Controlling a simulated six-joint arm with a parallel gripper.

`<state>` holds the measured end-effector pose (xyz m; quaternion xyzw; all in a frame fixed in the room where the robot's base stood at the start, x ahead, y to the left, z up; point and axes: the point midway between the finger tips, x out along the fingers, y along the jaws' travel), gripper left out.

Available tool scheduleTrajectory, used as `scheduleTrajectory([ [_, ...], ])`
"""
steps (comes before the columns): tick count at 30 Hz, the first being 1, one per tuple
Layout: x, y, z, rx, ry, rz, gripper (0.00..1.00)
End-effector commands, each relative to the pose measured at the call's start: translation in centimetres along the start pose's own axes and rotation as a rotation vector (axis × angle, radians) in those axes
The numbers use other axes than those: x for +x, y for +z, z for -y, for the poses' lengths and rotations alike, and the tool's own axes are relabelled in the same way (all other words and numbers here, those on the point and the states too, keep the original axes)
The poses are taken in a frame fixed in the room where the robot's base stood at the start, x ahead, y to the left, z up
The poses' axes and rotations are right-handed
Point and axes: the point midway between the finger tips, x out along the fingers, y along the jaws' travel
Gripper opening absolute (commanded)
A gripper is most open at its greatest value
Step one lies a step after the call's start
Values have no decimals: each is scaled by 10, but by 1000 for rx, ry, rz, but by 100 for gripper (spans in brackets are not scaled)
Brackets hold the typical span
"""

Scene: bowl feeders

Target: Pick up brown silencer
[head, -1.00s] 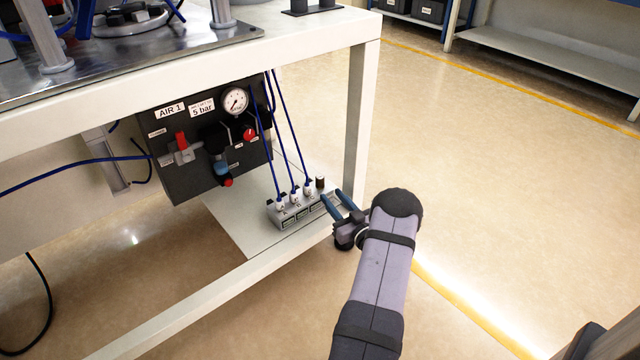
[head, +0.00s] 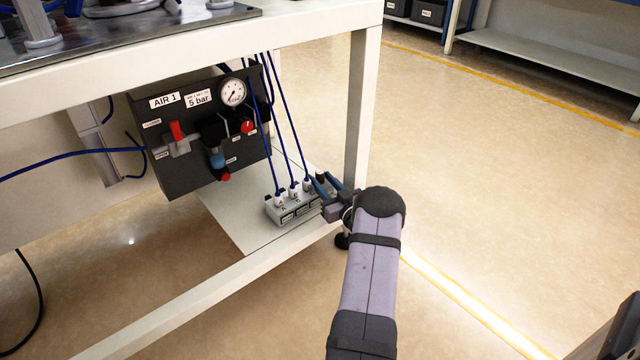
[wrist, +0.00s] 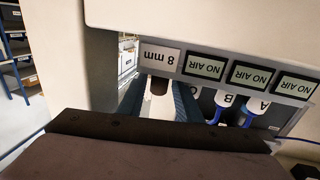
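My gripper (head: 326,182) is at that end of the block. In the head view the fingers mostly hide the silencer.
White fittings with blue hoses (head: 292,187) stand on the block close beside my fingers. The white table leg (head: 358,110) rises just behind my gripper. A dark air panel (head: 205,135) hangs to the left.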

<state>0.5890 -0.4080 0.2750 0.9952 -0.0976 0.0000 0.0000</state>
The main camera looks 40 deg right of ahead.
Motion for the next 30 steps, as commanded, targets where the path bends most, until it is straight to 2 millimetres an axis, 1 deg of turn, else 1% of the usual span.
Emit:
scheduleTrajectory([
  [3,5,0,0,-1,0,-1,32],
  [9,5,-1,0,0,0,0,32],
  [10,5,-1,0,0,0,0,27],
  [13,5,-1,0,0,0,0,3],
  [14,5,-1,0,0,0,0,0],
  [24,4,-2,0,0,0,0,0],
  [30,5,-10,0,-1,0,-1,0],
])
